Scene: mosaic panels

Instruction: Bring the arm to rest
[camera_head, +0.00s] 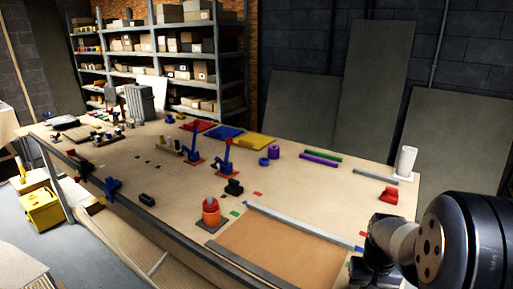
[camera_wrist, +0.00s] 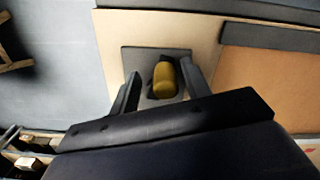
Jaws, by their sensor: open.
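My arm (camera_head: 455,245) reaches in from the right edge of the head view, over the near right end of the workbench. The gripper's fingers cannot be made out there. In the wrist view my gripper (camera_wrist: 162,82) is open, its two dark fingers apart. A yellow-brown rounded piece (camera_wrist: 164,80) on a dark square pad (camera_wrist: 143,55) shows between the fingers in the picture; no contact is visible.
The long workbench (camera_head: 160,185) carries a framed brown panel (camera_head: 285,255), blue upright clamps (camera_head: 226,155), a red block (camera_head: 388,195), a white cylinder (camera_head: 405,161) and coloured strips. A shelf rack (camera_head: 165,55) stands behind.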

